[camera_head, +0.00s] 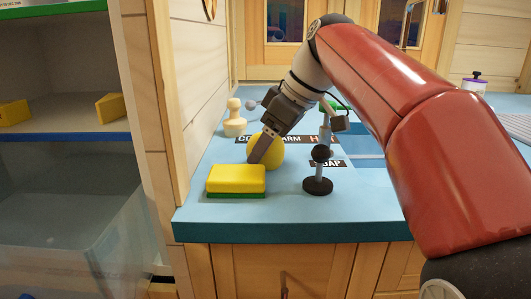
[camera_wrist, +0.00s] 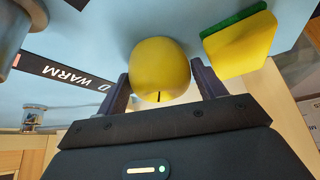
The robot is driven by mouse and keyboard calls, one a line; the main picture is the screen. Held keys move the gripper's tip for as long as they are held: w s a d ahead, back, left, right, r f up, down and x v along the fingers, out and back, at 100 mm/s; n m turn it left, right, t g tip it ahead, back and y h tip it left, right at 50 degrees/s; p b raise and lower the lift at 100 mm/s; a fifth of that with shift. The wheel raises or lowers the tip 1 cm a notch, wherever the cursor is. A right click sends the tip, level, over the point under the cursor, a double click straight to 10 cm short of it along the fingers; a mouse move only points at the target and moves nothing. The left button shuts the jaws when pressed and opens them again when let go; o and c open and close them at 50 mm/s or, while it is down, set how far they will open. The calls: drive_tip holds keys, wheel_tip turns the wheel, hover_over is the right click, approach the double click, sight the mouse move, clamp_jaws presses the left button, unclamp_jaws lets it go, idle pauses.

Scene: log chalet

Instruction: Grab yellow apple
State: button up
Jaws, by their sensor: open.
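The yellow apple (camera_head: 268,151) sits on the blue counter (camera_head: 350,221), behind a yellow and green sponge. My gripper (camera_head: 262,152) reaches down to the apple from above and hides part of it in the head view. In the wrist view the apple (camera_wrist: 160,69) lies between the two open fingers of my gripper (camera_wrist: 158,90), one finger on each side. I cannot tell whether either finger touches it.
The sponge (camera_head: 236,179) lies close to the apple, towards the counter's front edge. A dark-based stand (camera_head: 318,186) is to the right. A pale wooden knob-shaped piece (camera_head: 235,118) stands behind, near the wooden wall (camera_head: 200,90) on the left.

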drive_tip(key=shift+w+a+f, duration=0.1)
drive_tip(key=shift+a+f, duration=0.2)
drive_tip(key=shift+f, duration=0.2)
drive_tip(key=c, duration=0.7)
